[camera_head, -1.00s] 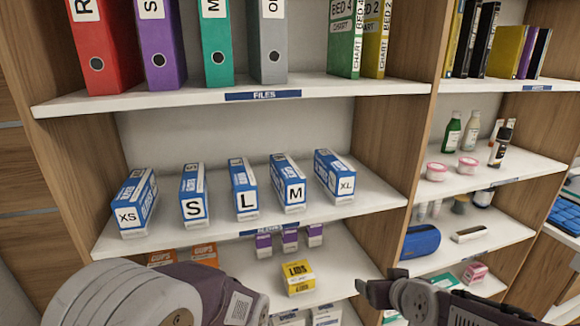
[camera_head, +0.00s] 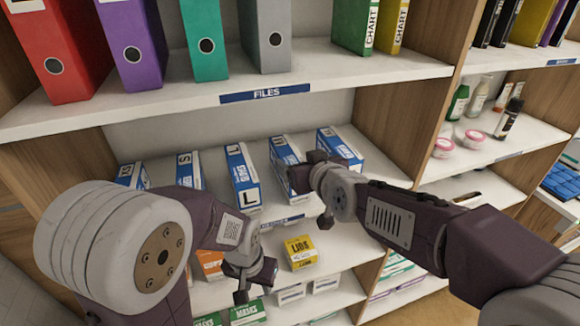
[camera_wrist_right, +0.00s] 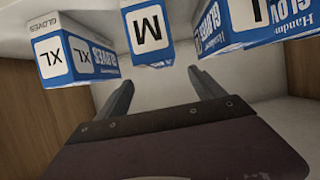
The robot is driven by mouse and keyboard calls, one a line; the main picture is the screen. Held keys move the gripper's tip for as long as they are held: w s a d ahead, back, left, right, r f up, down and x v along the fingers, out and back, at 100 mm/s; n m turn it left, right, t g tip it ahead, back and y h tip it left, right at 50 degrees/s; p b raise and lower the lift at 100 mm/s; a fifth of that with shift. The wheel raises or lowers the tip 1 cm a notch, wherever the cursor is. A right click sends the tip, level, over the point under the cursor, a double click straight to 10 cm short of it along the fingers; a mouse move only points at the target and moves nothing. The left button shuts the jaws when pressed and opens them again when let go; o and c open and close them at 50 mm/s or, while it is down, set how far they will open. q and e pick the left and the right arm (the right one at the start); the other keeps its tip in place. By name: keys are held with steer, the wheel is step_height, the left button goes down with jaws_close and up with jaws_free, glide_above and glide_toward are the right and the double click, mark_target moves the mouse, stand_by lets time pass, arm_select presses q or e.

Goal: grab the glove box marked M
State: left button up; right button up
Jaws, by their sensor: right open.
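The glove box marked M (camera_head: 283,152) is a blue and white carton on the middle shelf, between the L box (camera_head: 242,170) and the XL box (camera_head: 340,147). My right gripper (camera_head: 310,190) is in front of it and hides its lower front in the head view. In the right wrist view, the M box (camera_wrist_right: 148,35) appears upside down, just beyond and between the two spread fingers of my right gripper (camera_wrist_right: 161,88). Nothing is between those fingers. My left gripper (camera_head: 254,284) hangs low before the lower shelf, its fingers apart and empty.
The S box (camera_head: 188,168) and XS box (camera_head: 130,175) stand further left, the XS partly behind my left arm. The XL box (camera_wrist_right: 75,55) and L box (camera_wrist_right: 252,25) flank the M box closely. Binders fill the shelf above.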

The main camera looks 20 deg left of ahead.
mark_target(289, 154)
steer(key=shift+w+a+f, duration=0.2)
steer(key=shift+w, duration=0.05)
steer(key=x, duration=0.3)
steer(key=shift+w+a+f, duration=0.2)
steer(key=shift+w+a, duration=0.05)
steer(key=shift+a, duration=0.05)
steer(key=p+x, duration=0.1)
steer(key=x, duration=0.2)
steer(key=shift+w, duration=0.2)
steer(key=shift+w+f+p, duration=0.1)
steer(key=shift+w+p, duration=0.05)
steer(key=shift+p, duration=0.25)
steer(key=shift+s+d, duration=0.15)
steer(key=shift+s, duration=0.05)
arm_select(q)
steer(key=shift+w+a+r, duration=0.45)
steer(key=shift+w+r, duration=0.05)
steer(key=shift+r, duration=0.15)
arm_select(e)
steer(key=shift+w+a+f, duration=0.2)
steer(key=shift+w+a, duration=0.1)
steer(key=c, duration=0.9)
jaws_close()
arm_select(q)
steer(key=shift+w, duration=0.15)
arm_select(e)
steer(key=shift+s+d+r, duration=0.1)
steer(key=shift+r, duration=0.15)
